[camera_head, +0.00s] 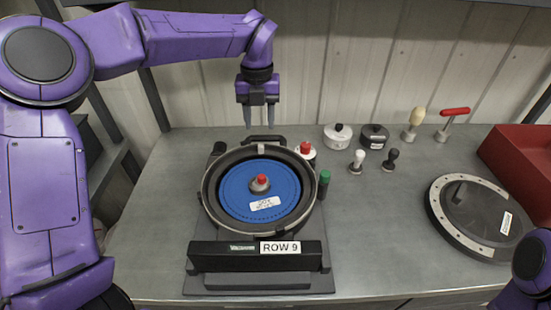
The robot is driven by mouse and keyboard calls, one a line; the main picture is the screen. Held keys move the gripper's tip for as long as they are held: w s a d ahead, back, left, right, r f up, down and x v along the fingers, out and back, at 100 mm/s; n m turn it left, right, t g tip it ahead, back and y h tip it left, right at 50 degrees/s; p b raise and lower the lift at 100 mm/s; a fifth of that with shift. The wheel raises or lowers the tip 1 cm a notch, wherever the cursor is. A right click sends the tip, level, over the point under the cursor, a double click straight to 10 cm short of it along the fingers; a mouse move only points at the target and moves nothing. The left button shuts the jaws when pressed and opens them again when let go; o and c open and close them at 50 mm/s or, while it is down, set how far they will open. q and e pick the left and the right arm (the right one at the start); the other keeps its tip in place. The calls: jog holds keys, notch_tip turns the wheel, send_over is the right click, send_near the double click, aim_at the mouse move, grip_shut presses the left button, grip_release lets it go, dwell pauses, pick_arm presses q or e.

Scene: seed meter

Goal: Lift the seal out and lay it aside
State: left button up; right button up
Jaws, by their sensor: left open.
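The seed meter housing (209,208) is a round dark bowl on a stand marked "ROW 9". A blue disc (236,182) with a red-tipped centre hub (261,183) and a white label lies inside it. A dark ring surrounds the disc, but I cannot tell whether it is the seal or the housing's rim; anything under the disc is hidden. My left gripper (258,118) is open and empty, pointing down above and behind the housing, apart from it. My right gripper is out of view; only a purple part of my right arm shows at bottom right.
A round dark cover (470,213) with a pale rim lies on the right of the grey bench (378,250). Two small lidded pots (338,136), several knob-handled tools (358,161) and a green-capped item (324,182) stand near the housing. A red bin (515,165) is at far right.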

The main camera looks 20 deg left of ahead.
aim_at(261, 147)
pick_arm(q)
jog(key=f, duration=0.2)
jog(key=f+p, duration=0.1)
jog(key=f, duration=0.1)
jog(key=s+f+p, duration=0.1)
jog(key=f, duration=0.2)
jog(key=shift+d, duration=0.3)
jog(key=shift+w+f, duration=0.1)
jog(key=shift+f, duration=0.05)
jog(key=shift+s+a+r, duration=0.1)
jog(key=shift+s+r, duration=0.1)
jog(key=shift+s, duration=0.1)
jog(key=c, duration=0.4)
grip_shut()
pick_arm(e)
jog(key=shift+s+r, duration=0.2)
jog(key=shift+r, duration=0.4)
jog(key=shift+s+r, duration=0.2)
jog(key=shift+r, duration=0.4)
